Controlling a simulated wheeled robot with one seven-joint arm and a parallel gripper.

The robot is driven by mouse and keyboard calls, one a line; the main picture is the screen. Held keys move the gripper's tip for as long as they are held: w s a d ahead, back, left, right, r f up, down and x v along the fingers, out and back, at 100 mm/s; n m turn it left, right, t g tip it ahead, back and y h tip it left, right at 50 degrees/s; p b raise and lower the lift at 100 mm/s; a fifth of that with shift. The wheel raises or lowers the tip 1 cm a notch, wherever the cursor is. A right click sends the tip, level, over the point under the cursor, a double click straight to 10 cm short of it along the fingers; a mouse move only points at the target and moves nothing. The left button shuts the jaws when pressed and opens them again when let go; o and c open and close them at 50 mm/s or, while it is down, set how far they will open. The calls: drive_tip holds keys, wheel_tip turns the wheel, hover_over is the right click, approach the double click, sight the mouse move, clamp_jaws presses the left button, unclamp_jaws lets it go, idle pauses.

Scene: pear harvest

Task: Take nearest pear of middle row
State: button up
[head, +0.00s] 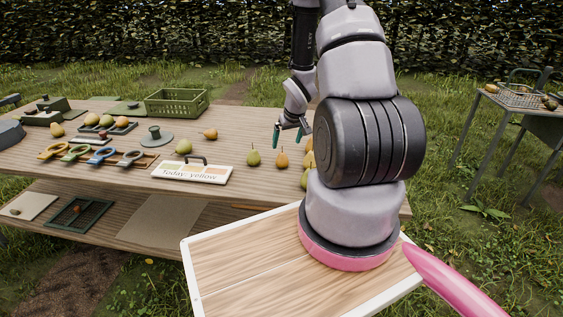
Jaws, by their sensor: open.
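Several pears stand on the wooden table (130,180). A green pear (254,155) and an orange-brown pear (282,159) stand upright side by side near its front right. Just right of them, a yellow-orange pear (308,160) and a greenish-yellow pear (305,179) are partly hidden behind my arm. More pears may be hidden there; I cannot tell the rows apart for sure. My gripper (288,138) points down, open and empty, with its teal fingertips apart. In the picture it is just above the orange-brown pear, seemingly farther back, and not touching it.
A green crate (176,103) stands behind. A second table (530,108) is at far right.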

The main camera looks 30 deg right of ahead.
sight(283, 154)
drive_tip(key=x, duration=0.6)
drive_tip(key=shift+s+d+f, duration=0.1)
drive_tip(key=shift+s+f, duration=0.05)
drive_tip(key=shift+f, duration=0.1)
drive_tip(key=shift+w+x, duration=0.2)
drive_tip(key=shift+x, duration=1.1)
drive_tip(key=shift+w+x, duration=0.15)
drive_tip(key=shift+x, duration=1.15)
drive_tip(key=shift+r, duration=0.2)
drive_tip(key=c, duration=1.5)
